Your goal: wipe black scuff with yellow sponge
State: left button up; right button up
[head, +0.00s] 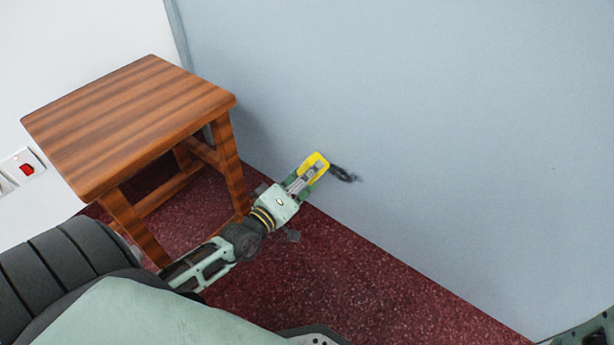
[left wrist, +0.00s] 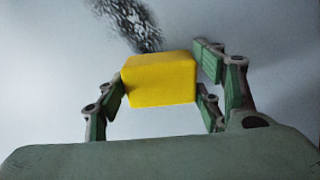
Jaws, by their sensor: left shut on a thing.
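My left gripper (head: 308,173) is shut on the yellow sponge (head: 317,160), low in front of the pale blue wall. In the left wrist view the sponge (left wrist: 160,80) sits between the green fingers of the left gripper (left wrist: 165,85). The black scuff (head: 344,174) is a dark smudge on the wall, just right of the sponge in the head view. In the left wrist view the scuff (left wrist: 132,22) shows beyond the sponge's upper edge. Whether the sponge touches the wall I cannot tell. My right gripper is not in view.
A striped wooden stool (head: 135,115) stands left of my left arm, close to the wall. A switch plate with a red switch (head: 27,169) is on the white wall at far left. The dark red floor (head: 370,290) is clear right of the arm.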

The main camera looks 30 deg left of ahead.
pick_arm(q)
jog(key=shift+w, duration=0.55)
jog(key=shift+d, duration=0.1)
